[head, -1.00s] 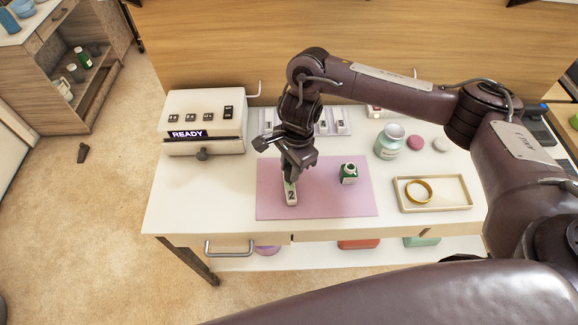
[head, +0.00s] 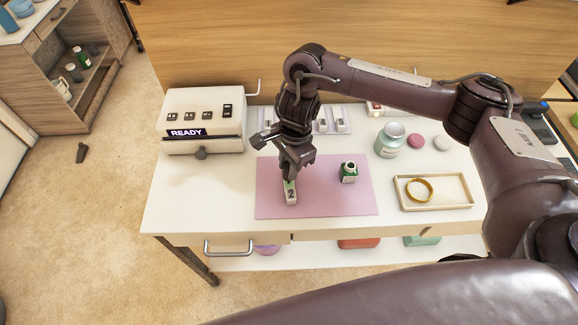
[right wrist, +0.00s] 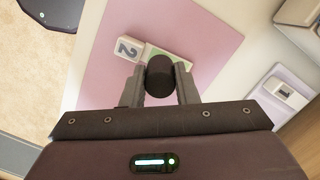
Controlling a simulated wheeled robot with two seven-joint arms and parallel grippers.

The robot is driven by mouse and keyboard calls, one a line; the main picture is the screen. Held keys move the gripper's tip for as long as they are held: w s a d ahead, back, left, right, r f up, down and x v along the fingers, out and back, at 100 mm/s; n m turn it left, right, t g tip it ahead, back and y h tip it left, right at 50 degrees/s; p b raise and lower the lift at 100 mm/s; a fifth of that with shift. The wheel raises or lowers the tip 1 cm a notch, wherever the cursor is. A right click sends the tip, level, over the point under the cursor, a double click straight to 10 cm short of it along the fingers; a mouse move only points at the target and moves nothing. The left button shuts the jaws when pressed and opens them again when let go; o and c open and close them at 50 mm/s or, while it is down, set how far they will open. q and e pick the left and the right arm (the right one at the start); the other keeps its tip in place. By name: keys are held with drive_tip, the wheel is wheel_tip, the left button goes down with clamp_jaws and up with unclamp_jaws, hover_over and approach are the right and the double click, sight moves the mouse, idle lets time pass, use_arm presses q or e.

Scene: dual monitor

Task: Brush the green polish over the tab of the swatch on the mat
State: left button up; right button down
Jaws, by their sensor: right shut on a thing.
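The swatch (head: 291,195) lies on the pink mat (head: 325,205), a pale block marked 2 at its near end. It also shows in the right wrist view (right wrist: 128,49), with green at the part beside the cap; how much of the tab is coated is hard to tell. My right gripper (right wrist: 160,88) is shut on the dark brush cap (right wrist: 159,76), over the swatch. The cap hides the bristles and part of the tab. In the head view the right gripper (head: 292,176) is just above the swatch's far end. The green polish bottle (head: 348,172) stands uncapped on the mat's right half.
A white machine reading READY (head: 203,122) stands left of the mat. A tray with a gold ring (head: 433,205) lies to the right. A jar (head: 390,141) and a rack of swatches (head: 332,125) stand behind. The mat's front right is clear.

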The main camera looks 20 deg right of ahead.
drive_tip(key=shift+r, duration=0.1)
wheel_tip(320, 180, up, 6)
drive_tip(key=p, duration=0.5)
idle(0.5)
